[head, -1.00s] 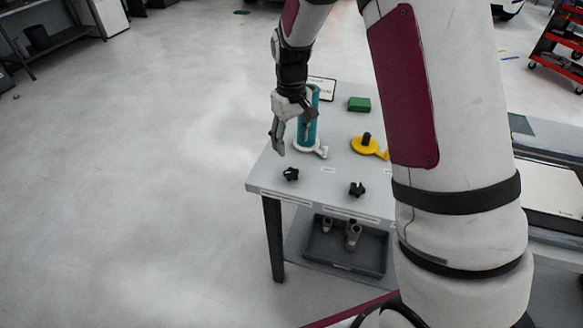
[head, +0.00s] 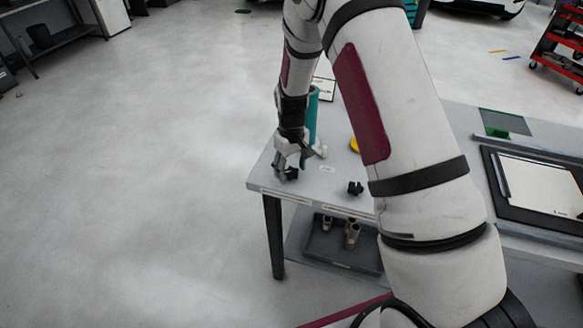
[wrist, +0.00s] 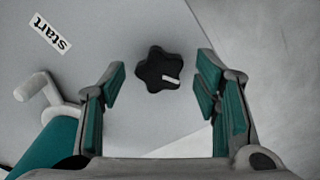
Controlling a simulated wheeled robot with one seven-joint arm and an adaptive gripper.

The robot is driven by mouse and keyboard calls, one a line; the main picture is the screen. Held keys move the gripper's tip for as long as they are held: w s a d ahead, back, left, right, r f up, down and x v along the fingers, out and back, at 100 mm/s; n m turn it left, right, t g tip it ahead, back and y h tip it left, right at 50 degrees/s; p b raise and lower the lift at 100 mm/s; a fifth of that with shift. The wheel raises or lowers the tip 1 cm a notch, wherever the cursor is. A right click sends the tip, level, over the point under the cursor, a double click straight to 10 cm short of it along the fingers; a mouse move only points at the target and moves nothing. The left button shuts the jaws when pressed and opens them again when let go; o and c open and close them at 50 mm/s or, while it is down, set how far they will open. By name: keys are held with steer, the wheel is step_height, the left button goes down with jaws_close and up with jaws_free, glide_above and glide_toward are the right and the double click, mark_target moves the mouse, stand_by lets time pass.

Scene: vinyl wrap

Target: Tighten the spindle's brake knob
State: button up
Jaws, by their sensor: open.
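A black star-shaped knob (wrist: 158,70) with a white pointer mark lies between my fingers in the wrist view. In the head view this knob (head: 292,173) is partly hidden by my gripper (head: 287,170), at the table's front left. My gripper is open above the knob, one teal-padded finger on each side with a gap to it. A teal roll (head: 313,118) stands upright behind it on a white spindle base; the roll's edge (wrist: 48,150) shows at lower left in the wrist view, with a white lever (wrist: 38,88) beside it.
A second black knob (head: 355,188) sits to the right on the grey table (head: 325,185). A yellow base (head: 354,145) is mostly hidden behind my arm. A "start" label (wrist: 50,34) lies near the knob. A grey bin (head: 335,248) with fittings is under the table.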

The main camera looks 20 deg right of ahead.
steer(key=c, duration=1.1)
steer(key=shift+c, duration=0.2)
steer(key=shift+m, duration=0.4)
steer(key=m+b, duration=0.1)
steer(key=m, duration=0.2)
steer(key=shift+m, duration=0.3)
steer(key=m+b, duration=0.1)
steer(key=m, duration=0.4)
steer(key=shift+m, duration=0.3)
steer(key=m, duration=0.3)
steer(key=shift+m, duration=0.3)
steer(key=m, duration=0.3)
steer(key=shift+m, duration=0.3)
steer(key=m, duration=0.6)
steer(key=shift+m, duration=0.4)
